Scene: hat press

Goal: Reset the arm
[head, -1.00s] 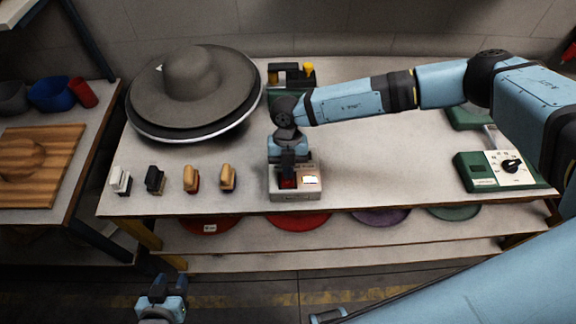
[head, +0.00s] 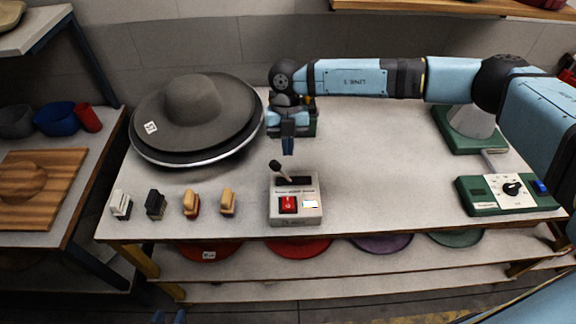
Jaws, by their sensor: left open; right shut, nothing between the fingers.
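My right arm reaches in from the right over the table. My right gripper (head: 288,146) points down, shut and empty, above and behind the control box (head: 297,218), apart from it. The box is grey with a red switch (head: 289,205), a small white panel and a black-knobbed lever (head: 276,167). My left gripper (head: 170,317) only just shows at the bottom edge; its fingers are mostly cut off. A dark grey wide-brimmed hat (head: 197,108) rests on a round plate at the back left.
Several brushes, including a white one (head: 121,204) and a tan one (head: 228,203), stand along the front left. A green dial unit (head: 510,192) stands at the right. The table (head: 390,170) is clear between it and the control box.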

